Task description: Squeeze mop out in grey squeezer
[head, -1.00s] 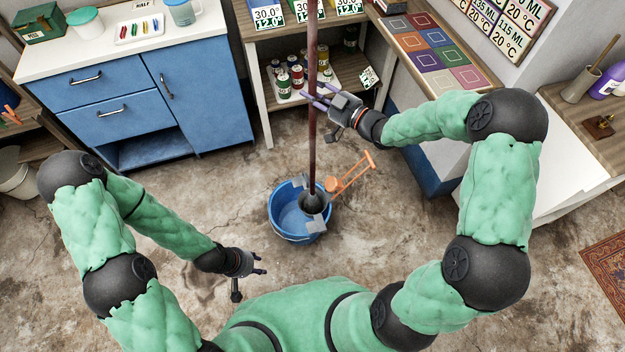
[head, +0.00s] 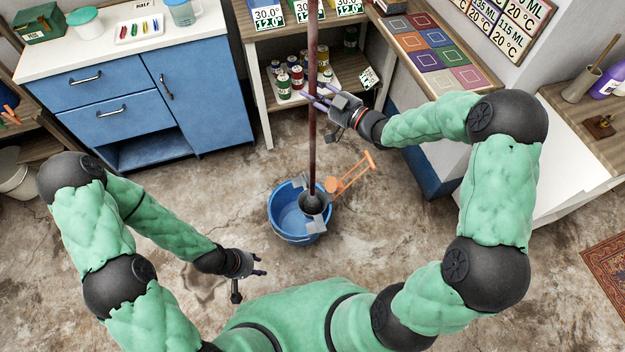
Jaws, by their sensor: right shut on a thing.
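The mop shows as a long dark red-brown handle (head: 313,140) standing upright, its lower end going down into the grey squeezer (head: 312,204). The mop head is hidden inside the squeezer. The squeezer sits in the blue bucket (head: 287,226) on the floor, with an orange lever (head: 354,171) sticking out to the upper right. My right gripper (head: 318,101) is shut on the mop handle well above the bucket. My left gripper (head: 258,264) is empty, low and to the left of the bucket; its fingers look apart.
A blue cabinet (head: 195,90) with a white top stands at the upper left. A shelf with several cans (head: 290,80) is behind the mop handle. A counter with coloured squares (head: 432,50) is at the upper right. The floor (head: 200,200) around the bucket is clear.

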